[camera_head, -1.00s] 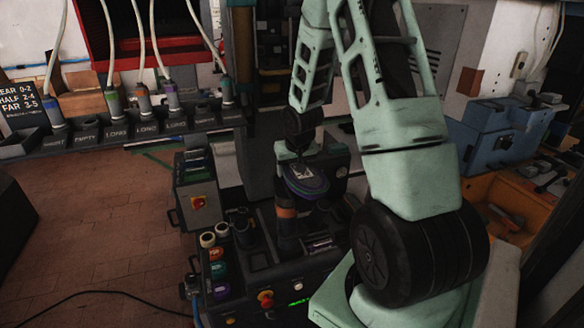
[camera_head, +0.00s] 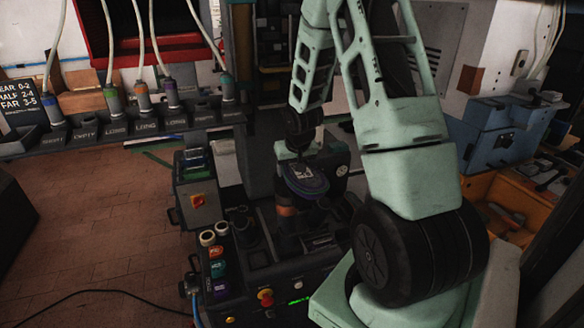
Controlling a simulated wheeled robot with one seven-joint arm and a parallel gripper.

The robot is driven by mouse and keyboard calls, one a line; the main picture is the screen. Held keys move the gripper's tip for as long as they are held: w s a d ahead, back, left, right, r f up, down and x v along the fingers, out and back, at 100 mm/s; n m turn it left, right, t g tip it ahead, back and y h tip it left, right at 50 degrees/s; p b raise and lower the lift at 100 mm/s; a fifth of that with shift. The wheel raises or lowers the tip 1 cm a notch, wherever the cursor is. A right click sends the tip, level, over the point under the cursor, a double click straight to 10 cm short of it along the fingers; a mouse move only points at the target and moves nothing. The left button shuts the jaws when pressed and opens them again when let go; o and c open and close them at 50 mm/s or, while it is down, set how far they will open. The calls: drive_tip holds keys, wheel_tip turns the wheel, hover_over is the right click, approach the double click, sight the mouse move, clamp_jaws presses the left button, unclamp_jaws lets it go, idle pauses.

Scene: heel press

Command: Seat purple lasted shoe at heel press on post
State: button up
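The purple lasted shoe (camera_head: 306,184) shows as a dark shape with a purple edge and a pale label on top. It is over the post (camera_head: 287,212), a dark upright with an orange band at the heel press (camera_head: 275,262). I cannot tell whether the shoe touches the post or is just above it. My gripper (camera_head: 298,154) is directly above the shoe, at the end of the pale green arm. Its fingers are too dark and small to make out, so its grip on the shoe is unclear.
A rack (camera_head: 120,130) with several hoses and labelled slots runs along the left. A control box (camera_head: 197,200) with a red button stands left of the press. A blue machine (camera_head: 497,135) and an orange bin (camera_head: 505,200) are at right.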

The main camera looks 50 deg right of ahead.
drive_tip(key=shift+f, duration=0.2)
drive_tip(key=o, duration=1.3)
drive_tip(key=shift+c, duration=0.2)
drive_tip(key=v, duration=1.7)
drive_tip(key=shift+r+b, duration=0.25)
drive_tip(key=shift+b, duration=0.1)
